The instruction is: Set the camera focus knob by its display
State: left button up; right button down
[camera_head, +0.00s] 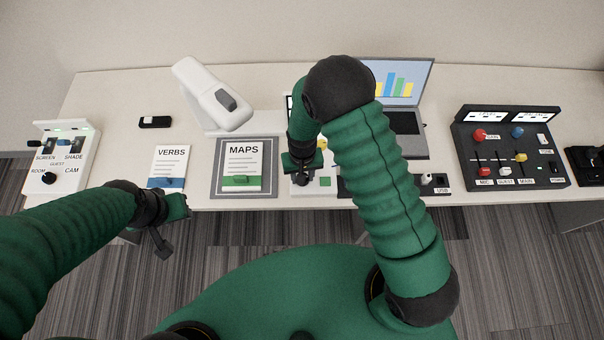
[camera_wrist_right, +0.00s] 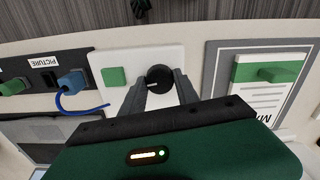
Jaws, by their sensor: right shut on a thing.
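A black focus knob (camera_wrist_right: 159,77) with a white mark stands on a white panel (camera_wrist_right: 165,53) in the right wrist view. My right gripper (camera_wrist_right: 160,86) has a finger on each side of the knob and is shut on it. In the head view my right gripper (camera_head: 300,178) points down over the same white panel (camera_head: 310,189), and the knob is mostly hidden there. A dark-edged upright piece (camera_head: 289,104), perhaps the display, shows only as a sliver behind my right arm; its reading is hidden. My left gripper (camera_head: 174,228) is open and empty in front of the table edge.
A green square (camera_wrist_right: 114,76) lies beside the knob. The MAPS sheet (camera_head: 241,158) on its grey mat and the white document camera (camera_head: 213,95) are left of it. A laptop (camera_head: 405,122) and a mixer panel (camera_head: 510,165) are right. A blue cable (camera_wrist_right: 80,105) lies nearby.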

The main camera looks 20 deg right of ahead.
jog(key=m, duration=0.3)
jog(key=shift+r+m+p, duration=0.1)
jog(key=shift+m+p, duration=0.2)
jog(key=shift+p, duration=0.05)
jog(key=shift+m+p, duration=0.4)
jog(key=shift+m, duration=1.5)
jog(key=c, duration=0.9)
grip_release()
jog(key=shift+a, duration=0.1)
notch_tip(320, 180, up, 17)
jog(key=shift+f, duration=0.2)
